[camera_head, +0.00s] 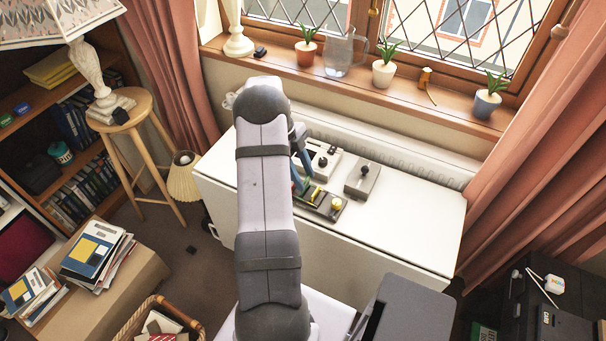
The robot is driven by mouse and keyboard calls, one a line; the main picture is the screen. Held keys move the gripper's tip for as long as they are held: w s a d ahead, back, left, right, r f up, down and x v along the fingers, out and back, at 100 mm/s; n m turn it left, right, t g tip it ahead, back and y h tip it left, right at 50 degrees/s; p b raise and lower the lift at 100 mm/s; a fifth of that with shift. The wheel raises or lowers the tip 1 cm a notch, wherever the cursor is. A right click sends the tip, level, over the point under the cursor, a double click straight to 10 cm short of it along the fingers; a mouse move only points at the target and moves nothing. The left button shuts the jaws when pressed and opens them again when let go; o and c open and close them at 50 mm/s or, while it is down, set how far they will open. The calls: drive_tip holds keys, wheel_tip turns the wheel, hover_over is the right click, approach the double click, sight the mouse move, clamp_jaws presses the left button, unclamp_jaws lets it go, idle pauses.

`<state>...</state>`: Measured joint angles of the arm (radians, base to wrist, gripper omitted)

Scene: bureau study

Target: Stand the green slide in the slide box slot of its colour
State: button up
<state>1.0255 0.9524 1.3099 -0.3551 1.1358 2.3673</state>
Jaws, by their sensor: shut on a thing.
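My gripper (303,182) has blue fingers and reaches down over the white table, partly hidden behind my own arm. It is shut on a small green piece, which looks like the green slide (308,189), at the left part of a dark slide box (324,212).
A grey box with a dark knob (362,179) and a pale device with a dark knob (322,162) stand behind the slide box. The white table (410,225) is clear to the right. The windowsill behind holds potted plants and a glass jug (340,55).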

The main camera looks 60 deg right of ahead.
drive_tip(key=shift+f+b, duration=1.3)
drive_tip(key=shift+f, duration=0.25)
idle(0.4)
drive_tip(key=o, duration=1.2)
drive_tip(key=shift+o, duration=0.2)
drive_tip(key=shift+r, duration=0.15)
wheel_tip(320, 180, up, 7)
drive_tip(key=p, duration=0.4)
